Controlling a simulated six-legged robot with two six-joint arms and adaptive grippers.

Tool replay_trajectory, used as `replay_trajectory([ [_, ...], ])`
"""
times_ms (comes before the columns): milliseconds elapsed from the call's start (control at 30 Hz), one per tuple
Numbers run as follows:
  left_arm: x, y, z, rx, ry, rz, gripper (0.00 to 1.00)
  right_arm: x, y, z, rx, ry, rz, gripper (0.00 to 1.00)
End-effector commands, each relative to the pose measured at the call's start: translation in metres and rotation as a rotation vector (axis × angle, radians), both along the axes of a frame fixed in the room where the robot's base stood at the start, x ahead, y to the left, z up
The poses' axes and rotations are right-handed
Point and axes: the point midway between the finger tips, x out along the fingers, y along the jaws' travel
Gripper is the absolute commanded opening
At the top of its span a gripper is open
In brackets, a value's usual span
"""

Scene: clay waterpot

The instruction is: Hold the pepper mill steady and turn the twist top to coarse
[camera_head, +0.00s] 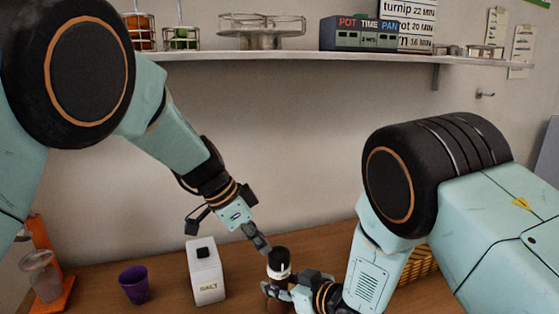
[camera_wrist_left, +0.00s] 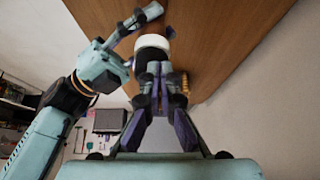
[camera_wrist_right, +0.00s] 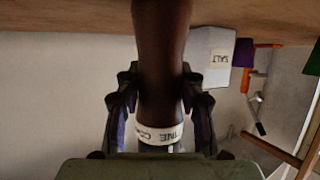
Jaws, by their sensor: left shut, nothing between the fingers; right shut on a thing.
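The pepper mill has a black twist top with a white band (camera_head: 279,267). Its brown body fills the middle of the right wrist view (camera_wrist_right: 160,60), where the band shows lettering that reads partly "FINE" and "CO". My right gripper (camera_head: 276,293) is shut around the body below the band, with a finger on each side. My left gripper (camera_head: 265,249) is shut and empty, its tips close to the black top. In the left wrist view its closed fingers (camera_wrist_left: 153,72) overlap the mill's top; I cannot tell whether they touch it.
A white salt box (camera_head: 206,275) stands on the wooden table left of the mill, with a purple cup (camera_head: 134,284) further left. An orange stand (camera_head: 55,265) is at the far left. A wicker basket (camera_head: 422,265) is behind my right arm. A shelf (camera_head: 300,52) runs along the wall above.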

Motion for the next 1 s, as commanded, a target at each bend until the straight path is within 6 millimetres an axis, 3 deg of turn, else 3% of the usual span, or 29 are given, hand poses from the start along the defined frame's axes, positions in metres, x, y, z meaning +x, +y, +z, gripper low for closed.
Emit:
replay_trajectory([
  [1000,-0.017,-0.004,0.000,0.001,0.000,-0.001,0.00,-0.002,0.000,-0.003,-0.003,0.006,0.000,0.00],
])
